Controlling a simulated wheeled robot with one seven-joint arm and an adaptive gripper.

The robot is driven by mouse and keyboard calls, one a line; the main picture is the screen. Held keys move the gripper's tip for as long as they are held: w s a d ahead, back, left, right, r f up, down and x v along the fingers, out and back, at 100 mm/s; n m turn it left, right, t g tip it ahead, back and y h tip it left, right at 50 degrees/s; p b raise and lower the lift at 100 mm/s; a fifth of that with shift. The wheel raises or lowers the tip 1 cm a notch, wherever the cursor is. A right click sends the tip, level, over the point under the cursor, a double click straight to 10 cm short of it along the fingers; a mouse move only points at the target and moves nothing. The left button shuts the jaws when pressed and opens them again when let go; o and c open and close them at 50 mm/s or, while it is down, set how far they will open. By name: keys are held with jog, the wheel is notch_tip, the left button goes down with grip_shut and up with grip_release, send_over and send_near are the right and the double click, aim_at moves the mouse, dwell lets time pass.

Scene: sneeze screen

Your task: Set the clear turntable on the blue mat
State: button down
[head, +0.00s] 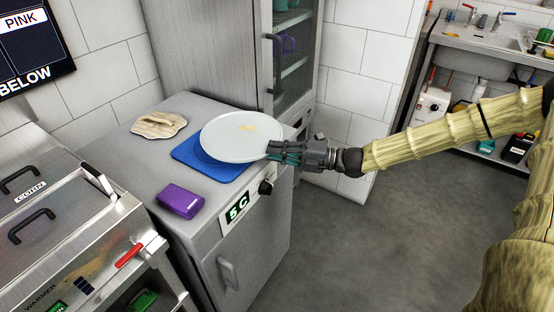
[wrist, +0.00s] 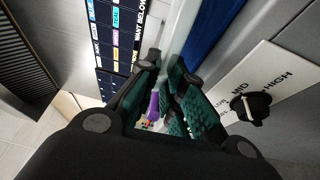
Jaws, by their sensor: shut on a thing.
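The clear turntable (head: 232,140) is a pale round disc with a small yellowish mark near its middle. My gripper (head: 276,152) is shut on its right edge. The disc is over the blue mat (head: 203,168) and hides much of it; the mat's left and front parts show. The disc sits off toward the back right of the mat. I cannot tell whether it touches the mat or is held just above it. In the wrist view the gripper's green-padded fingers (wrist: 168,80) close around the pale rim (wrist: 183,30), with the blue mat (wrist: 207,28) beside it.
A purple block (head: 180,200) lies at the front left of the grey cabinet top (head: 195,108). A brown-streaked flat slab (head: 158,125) lies at the back left. A control knob (head: 266,187) is on the cabinet front below my gripper. A tall glass-doored cabinet (head: 215,60) stands behind.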

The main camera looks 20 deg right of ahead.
jog(key=shift+f, duration=1.65)
jog(key=c, duration=1.5)
grip_release()
jog(key=shift+c, duration=0.2)
